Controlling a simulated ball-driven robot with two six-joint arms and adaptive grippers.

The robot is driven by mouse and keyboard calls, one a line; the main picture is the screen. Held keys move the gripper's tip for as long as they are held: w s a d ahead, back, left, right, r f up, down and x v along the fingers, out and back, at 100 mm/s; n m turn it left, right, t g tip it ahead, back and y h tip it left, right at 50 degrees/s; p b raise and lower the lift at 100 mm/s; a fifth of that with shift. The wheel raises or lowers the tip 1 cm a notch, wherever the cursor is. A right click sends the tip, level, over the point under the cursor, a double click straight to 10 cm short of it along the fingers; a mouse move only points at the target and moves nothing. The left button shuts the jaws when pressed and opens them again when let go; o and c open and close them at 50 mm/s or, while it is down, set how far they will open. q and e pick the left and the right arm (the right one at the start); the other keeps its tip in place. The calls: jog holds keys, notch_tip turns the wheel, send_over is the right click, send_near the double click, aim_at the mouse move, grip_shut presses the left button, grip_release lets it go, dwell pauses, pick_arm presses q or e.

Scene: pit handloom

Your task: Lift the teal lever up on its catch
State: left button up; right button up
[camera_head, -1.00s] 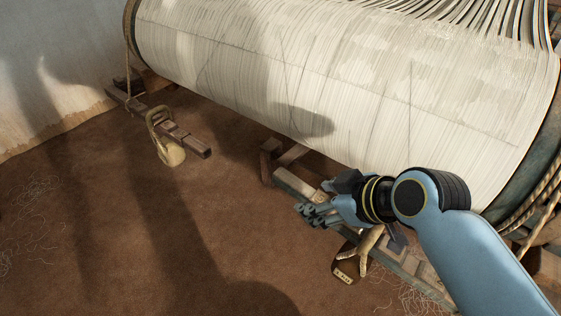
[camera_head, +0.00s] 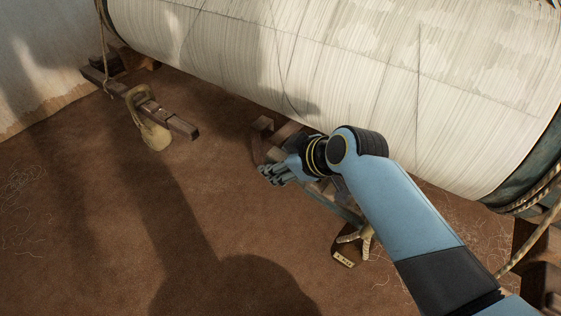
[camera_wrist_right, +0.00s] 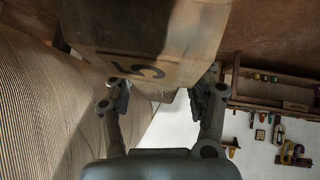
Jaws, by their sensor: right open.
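The teal lever (camera_head: 345,211) is a long narrow bar low beside the warp beam. In the head view my right arm covers most of it, and only a short stretch shows below the wrist. My right gripper (camera_head: 268,176) is at the lever's far part, near its dark wooden end support. In the right wrist view the right gripper (camera_wrist_right: 160,95) is open. A pale, worn block (camera_wrist_right: 150,45) with a dark mark like a 5 lies just beyond and partly between its fingers. I cannot tell whether they touch it. The catch cannot be made out. My left gripper is out of view.
The large warp beam (camera_head: 330,65) with pale threads fills the back. A tan weight (camera_head: 152,133) hangs by a wooden bar (camera_head: 172,122) at left. A dark labelled object (camera_head: 343,247) lies on the floor near my arm. The brown floor at front left is clear.

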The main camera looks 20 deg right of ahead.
aim_at(309, 186)
grip_shut()
dwell(0.4)
jog(key=shift+a+f, duration=0.1)
jog(key=shift+f, duration=0.65)
grip_release()
jog(key=v, duration=1.2)
jog(key=shift+w+r, duration=0.2)
